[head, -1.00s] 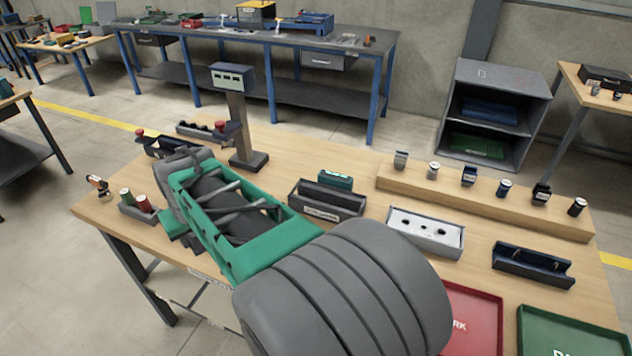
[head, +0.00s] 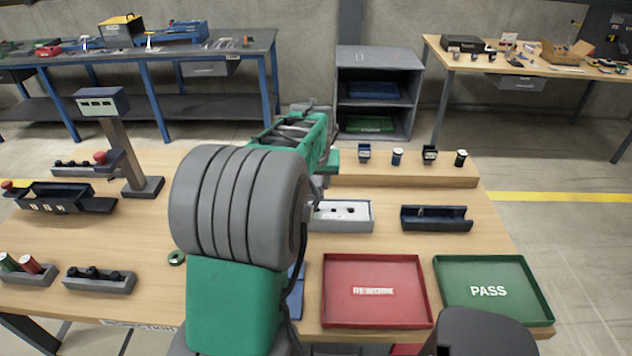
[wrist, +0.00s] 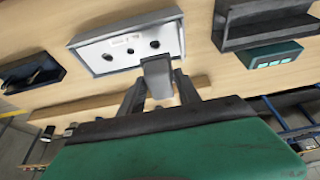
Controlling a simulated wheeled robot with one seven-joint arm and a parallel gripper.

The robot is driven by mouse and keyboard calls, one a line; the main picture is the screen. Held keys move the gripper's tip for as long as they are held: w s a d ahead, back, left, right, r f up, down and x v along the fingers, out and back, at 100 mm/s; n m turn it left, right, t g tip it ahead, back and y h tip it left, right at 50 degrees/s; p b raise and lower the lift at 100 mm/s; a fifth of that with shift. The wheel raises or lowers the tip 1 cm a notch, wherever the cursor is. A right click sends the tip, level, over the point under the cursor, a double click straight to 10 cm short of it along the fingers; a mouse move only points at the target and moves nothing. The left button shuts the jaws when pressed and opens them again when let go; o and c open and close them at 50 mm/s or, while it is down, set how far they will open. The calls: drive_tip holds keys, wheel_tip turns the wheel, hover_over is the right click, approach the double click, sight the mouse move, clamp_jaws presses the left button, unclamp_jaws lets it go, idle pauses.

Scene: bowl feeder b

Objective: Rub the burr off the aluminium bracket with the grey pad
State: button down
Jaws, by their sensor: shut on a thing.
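My gripper (wrist: 160,88) is shut on a small plain grey piece (wrist: 157,70), which sticks out between the fingers in the wrist view. I cannot tell whether it is the aluminium bracket or the grey pad, and no burr can be made out. In the wrist view it hangs over the table near a light-grey holder with round holes (wrist: 105,65); contact cannot be told. That holder also shows in the head view (head: 362,218). In the head view my arm hides the fingers and the held piece.
A dark trough (head: 437,224) lies right of the holder. A red REWORK tray (head: 340,315) and a green PASS tray (head: 450,293) stand in front. A wooden ledge (head: 410,175) carries several small parts. A post with a display box (head: 128,160) stands left. Table between trough and trays is bare.

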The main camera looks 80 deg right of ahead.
sight(316, 193)
drive_tip(key=shift+s, duration=0.1)
drive_tip(key=shift+a+f, duration=0.1)
drive_tip(key=shift+a, duration=0.05)
drive_tip(key=shift+f+b, duration=1.65)
drive_tip(key=shift+f, duration=0.25)
